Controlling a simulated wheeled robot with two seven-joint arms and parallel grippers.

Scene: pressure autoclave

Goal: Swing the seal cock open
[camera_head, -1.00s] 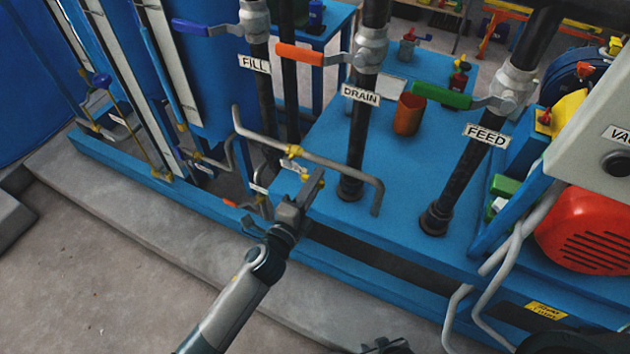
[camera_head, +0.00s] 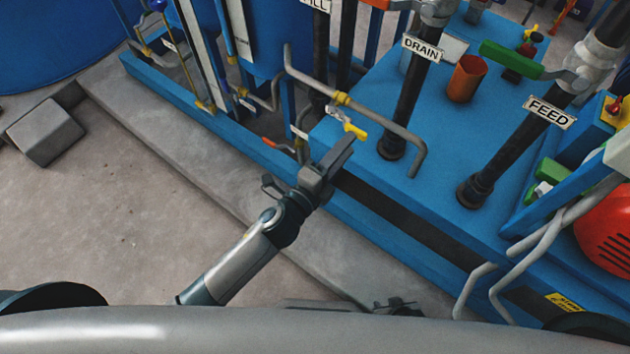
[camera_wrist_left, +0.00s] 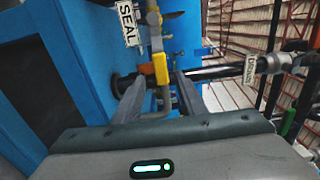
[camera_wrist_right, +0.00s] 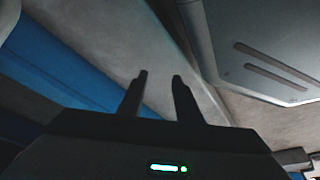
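The seal cock's yellow handle (camera_head: 355,130) sits below a brass fitting on the bent grey pipe, near the middle of the head view. My left gripper (camera_head: 345,146) is just below and in front of it, pointing toward it. In the left wrist view the yellow handle (camera_wrist_left: 161,68) shows between and beyond the open fingers of my left gripper (camera_wrist_left: 159,86). No contact can be made out. A SEAL label (camera_wrist_left: 127,22) is left of the handle there.
The bent grey pipe (camera_head: 388,126) runs over the handle to the right. Black DRAIN (camera_head: 405,105) and FEED (camera_head: 508,150) pipes stand on the blue skid deck, with an orange cup (camera_head: 466,78) between them.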

